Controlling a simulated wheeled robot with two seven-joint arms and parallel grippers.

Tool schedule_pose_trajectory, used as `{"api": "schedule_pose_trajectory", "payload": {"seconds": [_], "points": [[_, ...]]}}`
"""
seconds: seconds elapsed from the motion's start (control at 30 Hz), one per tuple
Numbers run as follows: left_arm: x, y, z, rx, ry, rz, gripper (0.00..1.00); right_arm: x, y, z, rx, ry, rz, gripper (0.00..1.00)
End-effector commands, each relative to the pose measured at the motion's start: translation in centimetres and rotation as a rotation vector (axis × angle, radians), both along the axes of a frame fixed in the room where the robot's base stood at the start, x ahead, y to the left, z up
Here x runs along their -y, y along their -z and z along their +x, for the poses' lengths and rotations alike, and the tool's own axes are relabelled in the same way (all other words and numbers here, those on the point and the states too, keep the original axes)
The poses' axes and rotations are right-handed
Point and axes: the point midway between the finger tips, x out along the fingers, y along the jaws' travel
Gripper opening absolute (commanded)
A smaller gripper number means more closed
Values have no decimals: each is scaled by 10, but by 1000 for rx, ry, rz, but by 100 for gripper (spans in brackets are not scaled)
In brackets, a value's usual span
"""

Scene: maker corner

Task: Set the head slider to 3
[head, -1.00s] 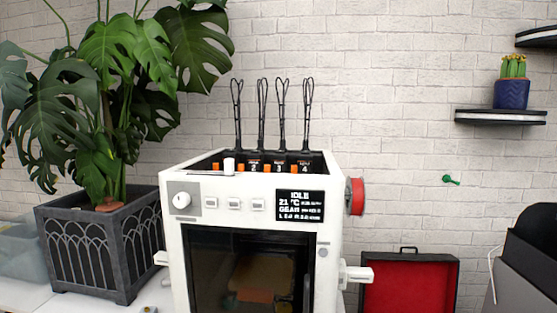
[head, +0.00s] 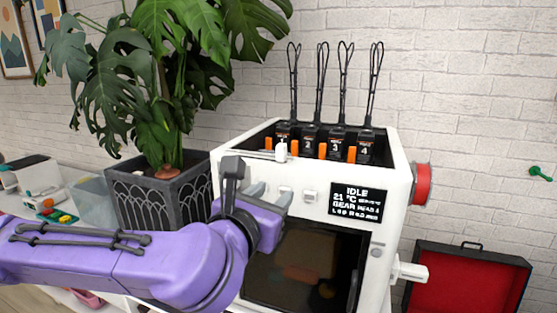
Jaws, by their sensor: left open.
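The white 3D printer (head: 397,150) stands right of centre. Its head slider, a small white knob (head: 281,150), sits at the top front edge, in front of the leftmost of the black numbered heads, the one beside head 2 (head: 309,138). Head 3 (head: 336,147) and head 4 (head: 365,150) stand to its right. My purple left arm comes in from the left. Its gripper (head: 271,192) is open and empty in front of the printer's upper front panel, below the slider knob and apart from it. The gripper hides the panel's dial. My right gripper is out of view.
A potted plant (head: 150,190) stands close to the printer's left. Thin black loops (head: 294,75) rise above the heads. A display (head: 357,201) reads IDLE. A red spool (head: 422,183) is on the printer's right side, and an open red-lined case (head: 465,285) is beyond it.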

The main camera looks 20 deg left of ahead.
Motion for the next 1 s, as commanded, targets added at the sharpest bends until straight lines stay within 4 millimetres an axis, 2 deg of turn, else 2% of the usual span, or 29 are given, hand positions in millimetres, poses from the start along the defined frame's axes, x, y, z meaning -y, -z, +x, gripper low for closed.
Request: {"api": "schedule_pose_trajectory", "payload": {"seconds": [0.03, 0.1, 0.2, 0.6, 0.8, 1.0], "points": [[-8, -26, -8, 40, -13, -69, 45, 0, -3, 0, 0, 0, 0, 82], [-15, -47, -15, 76, -22, -133, 45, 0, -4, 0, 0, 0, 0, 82], [-19, -56, -12, 89, -26, -162, 45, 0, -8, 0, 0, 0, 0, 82], [-15, -57, 71, 87, -27, -157, 45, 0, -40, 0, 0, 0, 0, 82], [-15, -54, 87, 89, -26, -156, 45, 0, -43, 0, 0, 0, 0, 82], [-15, -53, 87, 90, -26, -155, 45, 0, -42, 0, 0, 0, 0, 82]]}}
